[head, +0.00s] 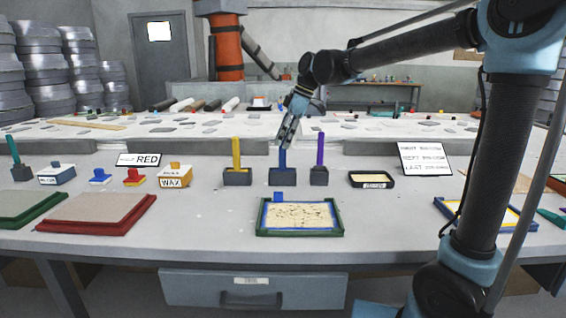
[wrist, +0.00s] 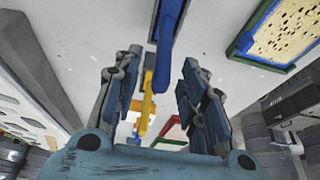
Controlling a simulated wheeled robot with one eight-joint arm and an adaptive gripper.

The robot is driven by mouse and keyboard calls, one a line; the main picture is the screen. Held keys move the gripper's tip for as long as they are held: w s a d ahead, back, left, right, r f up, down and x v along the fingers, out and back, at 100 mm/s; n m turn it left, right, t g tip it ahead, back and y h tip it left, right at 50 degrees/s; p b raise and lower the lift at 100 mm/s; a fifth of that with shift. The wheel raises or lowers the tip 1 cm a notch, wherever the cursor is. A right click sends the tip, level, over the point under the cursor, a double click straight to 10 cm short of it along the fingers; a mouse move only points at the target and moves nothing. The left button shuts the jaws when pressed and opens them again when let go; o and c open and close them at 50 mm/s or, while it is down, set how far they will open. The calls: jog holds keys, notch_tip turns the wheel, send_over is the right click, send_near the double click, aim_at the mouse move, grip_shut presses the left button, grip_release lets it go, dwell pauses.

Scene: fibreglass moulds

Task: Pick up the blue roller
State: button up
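A yellow-handled tool (head: 236,153) stands to the left and a purple-handled one (head: 319,151) close to the right, each in a holder. A green-and-blue-framed tray (head: 339,219) lies in front. A wax box (head: 174,173) is farther left. Bare table lies between.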

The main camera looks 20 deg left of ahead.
send_over(278, 171)
jog(key=shift+w+f, duration=0.2)
jog(key=shift+f, duration=2.15)
jog(key=shift+c, duration=0.3)
grip_shut()
